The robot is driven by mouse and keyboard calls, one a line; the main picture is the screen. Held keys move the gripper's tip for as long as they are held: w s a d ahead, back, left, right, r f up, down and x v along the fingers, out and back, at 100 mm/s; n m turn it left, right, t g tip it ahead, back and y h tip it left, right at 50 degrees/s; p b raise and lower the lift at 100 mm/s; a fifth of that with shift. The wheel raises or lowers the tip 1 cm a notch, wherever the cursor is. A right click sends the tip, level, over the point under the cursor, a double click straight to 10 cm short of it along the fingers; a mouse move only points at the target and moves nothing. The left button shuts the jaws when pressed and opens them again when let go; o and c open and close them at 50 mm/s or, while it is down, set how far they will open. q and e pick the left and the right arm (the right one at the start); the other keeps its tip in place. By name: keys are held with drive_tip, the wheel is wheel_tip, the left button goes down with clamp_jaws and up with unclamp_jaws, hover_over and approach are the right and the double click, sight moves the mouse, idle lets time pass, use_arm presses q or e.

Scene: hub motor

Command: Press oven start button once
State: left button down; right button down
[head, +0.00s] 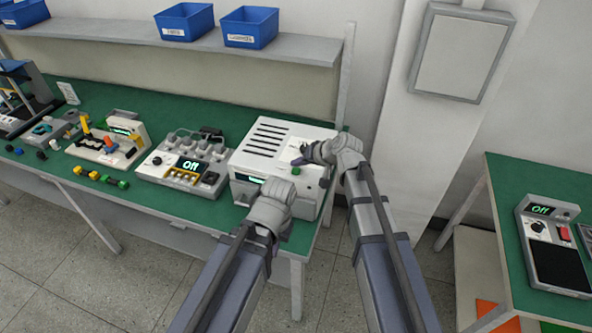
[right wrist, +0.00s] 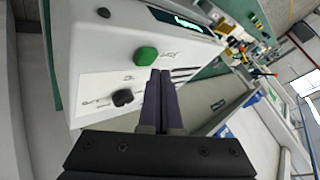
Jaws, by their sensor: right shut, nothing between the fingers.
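The oven is a white box (head: 265,150) with black vent slots on top, standing at the right end of the green bench. Its front has a lit display, partly hidden by my left arm. The green button (head: 296,171) shows on the oven; it also shows large in the right wrist view (right wrist: 146,56), near a black knob (right wrist: 123,97). My right gripper (head: 303,156) is shut and empty, over the oven's right side. In the right wrist view its fingertips (right wrist: 161,73) are close beside the green button; contact cannot be told. My left gripper (head: 270,203) is before the oven's front, its fingers hidden.
A grey device (head: 184,165) with an "Off" display stands left of the oven, with more fixtures and small parts further left. Blue bins (head: 248,27) sit on the shelf above. A second green table (head: 510,190) with another "Off" device is at the right.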

sight(298, 172)
drive_tip(key=shift+f+b, duration=0.45)
drive_tip(key=shift+f+b, duration=0.35)
drive_tip(key=shift+b, duration=0.05)
idle(0.6)
drive_tip(key=shift+r, duration=0.15)
idle(0.3)
drive_tip(key=shift+r+p, duration=0.7)
drive_tip(key=shift+p, duration=0.15)
wheel_tip(298, 172, up, 5)
drive_tip(key=p, duration=0.5)
